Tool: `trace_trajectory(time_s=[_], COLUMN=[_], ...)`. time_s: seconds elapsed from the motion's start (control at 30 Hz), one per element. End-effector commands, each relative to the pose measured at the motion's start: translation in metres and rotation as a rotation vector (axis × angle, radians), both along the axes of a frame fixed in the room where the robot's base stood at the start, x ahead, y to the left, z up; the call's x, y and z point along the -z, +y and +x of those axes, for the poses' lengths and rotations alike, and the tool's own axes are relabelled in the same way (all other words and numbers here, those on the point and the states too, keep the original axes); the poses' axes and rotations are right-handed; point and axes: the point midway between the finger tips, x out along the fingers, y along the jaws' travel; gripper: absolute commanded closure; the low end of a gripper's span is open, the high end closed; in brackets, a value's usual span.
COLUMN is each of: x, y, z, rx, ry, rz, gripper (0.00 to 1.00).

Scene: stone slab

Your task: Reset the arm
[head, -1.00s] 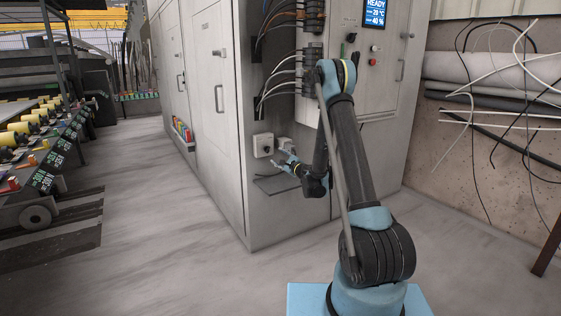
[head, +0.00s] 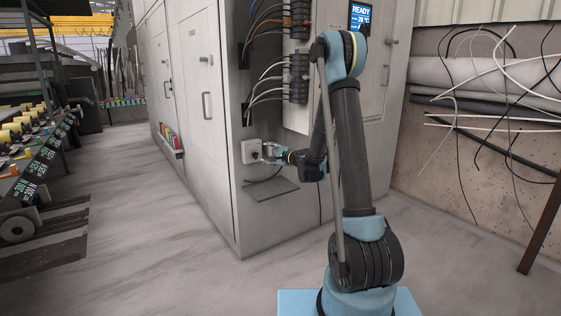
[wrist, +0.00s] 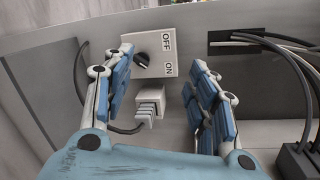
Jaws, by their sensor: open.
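My gripper (head: 271,152) is at the end of my arm, low at the cabinet's corner face. In the wrist view my gripper (wrist: 160,82) is open, with one blue-padded finger on each side. Between and beyond the fingers is a pale switch box (wrist: 167,54) with a black knob and the labels OFF and ON. Below it is a pale ribbed plug (wrist: 149,105) with a dark cable running left. The fingers look apart from both. In the head view a pale box with a dark centre (head: 250,152) sits just left of my gripper.
The grey cabinet (head: 222,180) stands close to my arm. A small grey shelf (head: 270,189) juts out below my gripper. Cables (head: 270,75) hang from dark terminals above. Loose cables (head: 500,100) line the right wall. A rack (head: 30,165) stands left; floor between is clear.

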Motion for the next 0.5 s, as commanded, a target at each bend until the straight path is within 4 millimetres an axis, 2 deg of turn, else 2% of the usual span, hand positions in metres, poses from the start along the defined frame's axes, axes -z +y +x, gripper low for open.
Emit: trace_trajectory(time_s=[0.2,0.5], x=[-0.026,-0.046], y=[-0.009,-0.026], z=[-0.039,-0.101], rx=[-0.067,-0.169], ry=[-0.033,-0.061], rz=[-0.172,-0.403], gripper=[0.47,0.47])
